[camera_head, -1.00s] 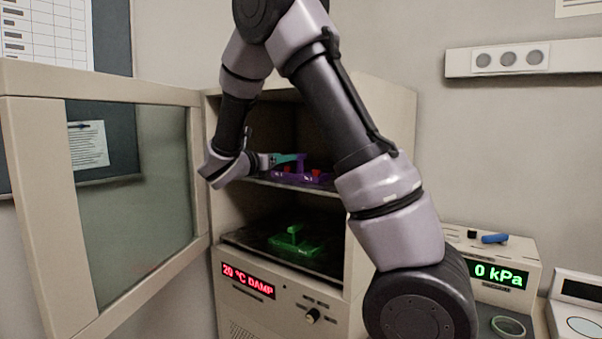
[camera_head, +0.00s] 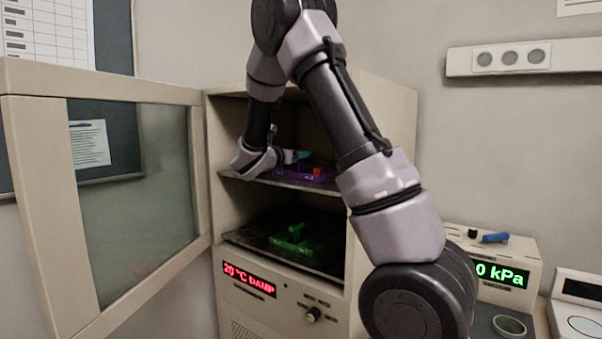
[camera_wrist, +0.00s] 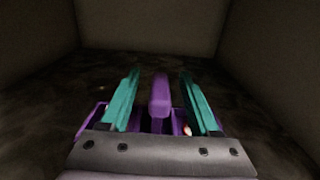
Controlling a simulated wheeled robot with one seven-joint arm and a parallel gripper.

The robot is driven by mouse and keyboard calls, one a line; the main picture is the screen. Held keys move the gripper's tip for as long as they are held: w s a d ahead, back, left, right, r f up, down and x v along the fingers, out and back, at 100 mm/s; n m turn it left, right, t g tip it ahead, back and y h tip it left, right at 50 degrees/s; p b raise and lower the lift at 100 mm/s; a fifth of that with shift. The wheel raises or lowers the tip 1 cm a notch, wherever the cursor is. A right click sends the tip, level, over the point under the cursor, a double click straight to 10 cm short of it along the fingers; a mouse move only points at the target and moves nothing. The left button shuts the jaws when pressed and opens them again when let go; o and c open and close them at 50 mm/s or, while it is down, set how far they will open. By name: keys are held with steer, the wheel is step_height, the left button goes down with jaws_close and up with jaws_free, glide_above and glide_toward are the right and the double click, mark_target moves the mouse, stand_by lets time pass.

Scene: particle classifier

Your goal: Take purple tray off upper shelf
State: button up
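The purple tray (camera_head: 318,177) sits on the upper shelf (camera_head: 290,183) inside the open cabinet, with small red pieces (camera_head: 317,171) in it. In the wrist view its upright purple handle (camera_wrist: 159,95) stands between the two teal fingers of my gripper (camera_wrist: 160,98). A gap shows on both sides of the handle, so the fingers are open around it and not closed on it. In the head view my gripper (camera_head: 300,156) reaches into the upper compartment from the left; my arm hides part of the tray's right side.
A green tray (camera_head: 295,241) with a handle sits on the lower shelf (camera_head: 262,240). The cabinet door (camera_head: 200,170) stands open to the left. The cabinet's side walls and roof enclose the gripper. A pressure device (camera_head: 497,262) stands at the right.

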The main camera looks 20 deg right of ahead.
jaws_close()
stand_by(1.3)
